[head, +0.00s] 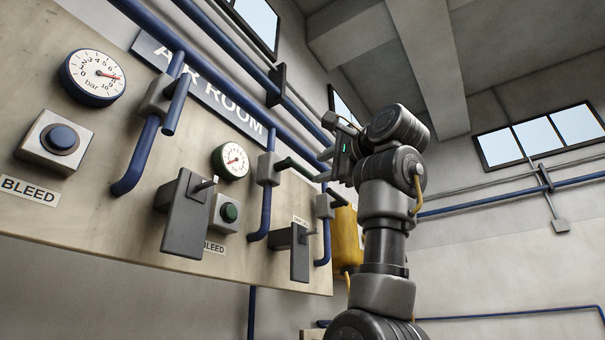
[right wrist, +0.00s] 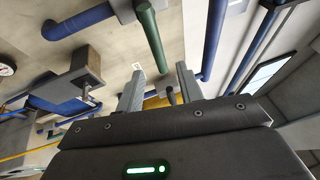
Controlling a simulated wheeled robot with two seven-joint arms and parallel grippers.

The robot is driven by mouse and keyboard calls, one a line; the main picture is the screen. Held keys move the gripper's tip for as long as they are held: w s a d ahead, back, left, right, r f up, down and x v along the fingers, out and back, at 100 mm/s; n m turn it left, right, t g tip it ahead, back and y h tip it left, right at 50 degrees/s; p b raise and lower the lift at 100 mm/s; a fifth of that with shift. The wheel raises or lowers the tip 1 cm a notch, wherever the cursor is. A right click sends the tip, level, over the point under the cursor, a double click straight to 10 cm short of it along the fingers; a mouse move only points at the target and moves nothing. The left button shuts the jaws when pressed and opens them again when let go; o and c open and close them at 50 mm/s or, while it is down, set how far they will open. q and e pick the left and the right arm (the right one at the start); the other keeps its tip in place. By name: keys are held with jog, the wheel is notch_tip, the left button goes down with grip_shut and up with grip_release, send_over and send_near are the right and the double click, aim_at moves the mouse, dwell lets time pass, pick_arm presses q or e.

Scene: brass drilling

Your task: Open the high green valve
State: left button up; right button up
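The high green valve has a dark green bar handle (head: 298,168) reaching out to the right from a grey valve body (head: 267,169) on a blue vertical pipe. The handle (right wrist: 152,35) also shows in the right wrist view, with its free end near the gap between my fingertips. My right gripper (head: 323,166) is open beside the free end of the handle. Its two fingers (right wrist: 160,78) stand apart in the right wrist view, and I see nothing gripped. Whether a finger touches the handle cannot be told. My left gripper is not in view.
The panel (head: 100,190) carries a blue-handled valve (head: 177,105), two gauges, a blue button (head: 62,138) and a green button (head: 229,212). Dark grey plates (head: 187,215) jut from it lower down. A yellow tank (head: 346,240) stands behind my right arm. The right side is open.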

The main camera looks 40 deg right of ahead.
aim_at(310, 174)
jog(key=w+p, duration=0.1)
jog(key=w, duration=0.1)
jog(key=w+r+p, duration=0.1)
jog(key=w, duration=0.2)
jog(key=w+d+p, duration=0.1)
jog(key=w+p, duration=0.1)
jog(key=shift+w+r, duration=0.3)
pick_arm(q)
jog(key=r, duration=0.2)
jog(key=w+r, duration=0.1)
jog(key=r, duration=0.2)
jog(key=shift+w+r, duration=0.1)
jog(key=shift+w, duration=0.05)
pick_arm(e)
jog(key=shift+w+a, duration=0.1)
jog(key=shift+w, duration=0.45)
jog(key=shift+c, duration=0.5)
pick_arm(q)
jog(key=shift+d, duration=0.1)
pick_arm(e)
grip_shut()
